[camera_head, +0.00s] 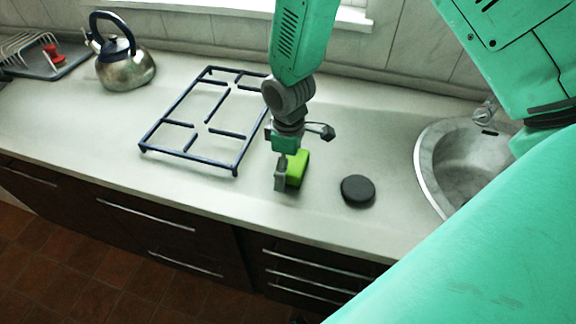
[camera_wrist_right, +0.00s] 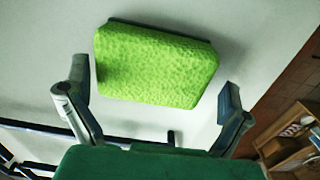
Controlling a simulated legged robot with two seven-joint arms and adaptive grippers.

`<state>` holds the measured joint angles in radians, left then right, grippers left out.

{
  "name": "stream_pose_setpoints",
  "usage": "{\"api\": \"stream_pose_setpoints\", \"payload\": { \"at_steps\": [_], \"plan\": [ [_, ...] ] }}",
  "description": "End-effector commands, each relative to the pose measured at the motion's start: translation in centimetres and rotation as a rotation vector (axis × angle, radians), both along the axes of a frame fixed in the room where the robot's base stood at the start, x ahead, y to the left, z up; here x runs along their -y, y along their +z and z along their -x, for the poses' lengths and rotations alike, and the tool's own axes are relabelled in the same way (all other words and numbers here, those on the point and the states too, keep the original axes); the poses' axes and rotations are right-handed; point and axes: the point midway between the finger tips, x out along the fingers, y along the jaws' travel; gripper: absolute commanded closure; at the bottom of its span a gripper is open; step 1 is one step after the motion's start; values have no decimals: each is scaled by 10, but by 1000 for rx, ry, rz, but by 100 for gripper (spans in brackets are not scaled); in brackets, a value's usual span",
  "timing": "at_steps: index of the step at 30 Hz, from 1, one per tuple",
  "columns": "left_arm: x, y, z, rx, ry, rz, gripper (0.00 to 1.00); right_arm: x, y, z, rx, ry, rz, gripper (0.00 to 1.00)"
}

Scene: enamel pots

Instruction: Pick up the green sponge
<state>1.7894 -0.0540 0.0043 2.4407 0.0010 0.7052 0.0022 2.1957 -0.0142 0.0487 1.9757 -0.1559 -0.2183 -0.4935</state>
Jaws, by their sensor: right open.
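The green sponge (camera_head: 299,166) lies on the pale counter, between the blue rack and the black disc. In the right wrist view the sponge (camera_wrist_right: 157,67) is a bright green block with a dark layer along its far edge. My right gripper (camera_head: 287,172) is over the sponge from above and partly hides it in the head view. In the wrist view its two fingers (camera_wrist_right: 155,95) are spread wide, one on each side of the sponge, with gaps. The sponge sits mostly beyond the fingertips in that view. My left gripper is not in view.
A dark blue pan-support rack (camera_head: 207,117) lies left of my gripper. A black disc (camera_head: 357,190) lies close on the right, before the round sink (camera_head: 430,165). A kettle (camera_head: 125,70) and a dish rack (camera_head: 42,62) stand far left. The counter's front edge is near.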

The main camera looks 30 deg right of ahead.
Motion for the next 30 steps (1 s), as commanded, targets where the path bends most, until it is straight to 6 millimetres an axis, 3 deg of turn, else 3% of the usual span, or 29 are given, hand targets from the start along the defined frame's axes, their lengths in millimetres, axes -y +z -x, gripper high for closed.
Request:
{"api": "stream_pose_setpoints", "payload": {
  "at_steps": [2,3,6,21,26,30],
  "plan": [
    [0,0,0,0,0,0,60,2,-1,0,-1,-3,-2,4],
    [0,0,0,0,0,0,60,3,-1,0,-1,-3,-3,18],
    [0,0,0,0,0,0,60,5,-2,1,-4,-3,-6,32],
    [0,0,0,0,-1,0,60,2,1,1,-6,-2,0,31],
    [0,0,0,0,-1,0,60,1,24,0,0,-3,-2,32],
    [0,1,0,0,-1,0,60,1,55,0,3,-2,-3,32]
  ]
}}
